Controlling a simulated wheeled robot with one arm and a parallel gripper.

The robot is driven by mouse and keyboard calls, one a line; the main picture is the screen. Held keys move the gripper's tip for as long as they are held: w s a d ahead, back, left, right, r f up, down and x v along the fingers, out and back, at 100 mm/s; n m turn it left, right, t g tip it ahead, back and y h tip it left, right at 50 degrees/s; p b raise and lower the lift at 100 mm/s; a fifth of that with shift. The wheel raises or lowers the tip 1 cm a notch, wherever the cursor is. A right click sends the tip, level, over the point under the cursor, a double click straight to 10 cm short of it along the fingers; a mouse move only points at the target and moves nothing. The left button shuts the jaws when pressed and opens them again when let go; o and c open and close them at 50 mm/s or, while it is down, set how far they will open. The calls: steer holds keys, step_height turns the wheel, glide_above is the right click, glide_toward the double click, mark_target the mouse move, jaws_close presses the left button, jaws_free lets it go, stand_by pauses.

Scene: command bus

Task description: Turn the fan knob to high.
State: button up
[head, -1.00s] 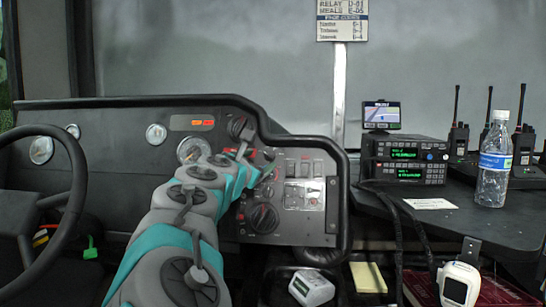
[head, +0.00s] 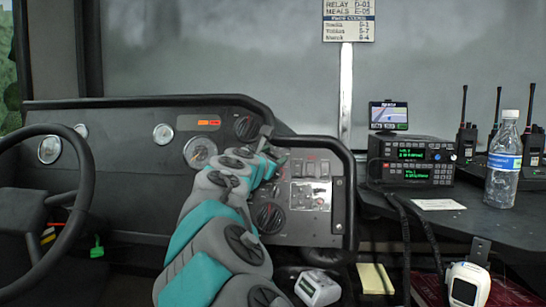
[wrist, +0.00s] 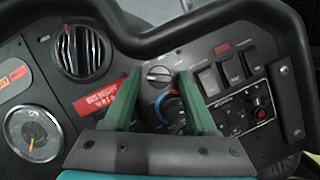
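A small silver-grey knob (wrist: 158,75) with a slot across its face sits on the dark dash panel in the wrist view. I take it for the fan knob, but its label is too small to read. My gripper (wrist: 159,73) is open, with one green finger on each side of this knob. I cannot tell whether the fingers touch it. A dial with a blue and red ring (wrist: 171,107) lies just below, between the fingers and partly hidden. In the head view my gripper (head: 272,160) is at the panel, and the arm hides the small knob.
A dark rail (wrist: 190,32) curves over the panel close above the fingers. Rocker switches (wrist: 231,70) lie right of them. A round vent (wrist: 80,48) and a gauge (wrist: 33,133) lie left. The steering wheel (head: 85,190) is left; a radio (head: 410,160) and bottle (head: 503,160) stand right.

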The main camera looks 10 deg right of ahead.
jaws_close()
